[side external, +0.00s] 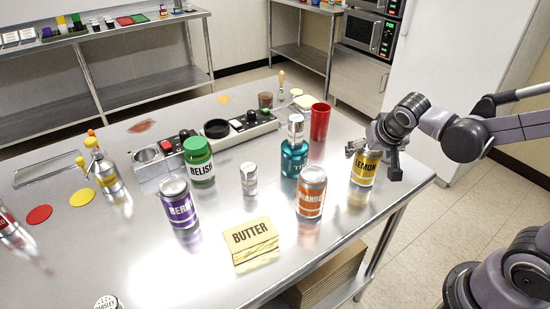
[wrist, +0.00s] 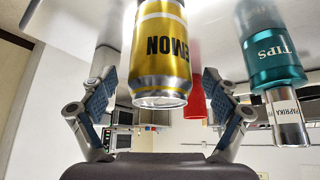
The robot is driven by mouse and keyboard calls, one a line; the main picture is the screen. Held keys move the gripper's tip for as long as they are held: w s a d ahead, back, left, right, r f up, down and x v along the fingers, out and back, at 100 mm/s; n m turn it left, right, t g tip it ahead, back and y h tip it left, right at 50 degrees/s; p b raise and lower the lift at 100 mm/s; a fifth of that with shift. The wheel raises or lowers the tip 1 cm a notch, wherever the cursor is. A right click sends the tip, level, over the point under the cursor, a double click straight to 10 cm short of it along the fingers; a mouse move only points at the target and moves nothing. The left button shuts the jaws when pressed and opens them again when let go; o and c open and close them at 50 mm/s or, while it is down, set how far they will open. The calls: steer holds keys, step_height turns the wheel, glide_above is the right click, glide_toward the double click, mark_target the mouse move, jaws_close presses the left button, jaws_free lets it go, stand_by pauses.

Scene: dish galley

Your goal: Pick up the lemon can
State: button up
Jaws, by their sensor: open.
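The lemon can (side external: 365,169) is yellow with a silver rim and stands upright near the right edge of the steel table. In the wrist view the lemon can (wrist: 161,50) appears upside down, between the two fingers. My gripper (side external: 375,155) is at the can, with its fingers at either side of it. In the wrist view my gripper (wrist: 162,100) is open, and gaps show between both finger pads and the can. The far finger is partly hidden behind the can in the side view.
An orange can (side external: 311,192) and a teal tips jar (side external: 294,158) with a paprika shaker on top (side external: 296,126) stand left of the lemon can. A red cup (side external: 320,122) stands behind. A butter block (side external: 252,240) lies in front. The table's right edge is close.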

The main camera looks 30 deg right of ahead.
steer(key=shift+w+d+f, duration=0.2)
steer(key=shift+w+f, duration=0.1)
steer(key=shift+f, duration=0.2)
steer(key=c, duration=1.6)
steer(key=shift+o, duration=0.2)
steer(key=shift+r, duration=0.15)
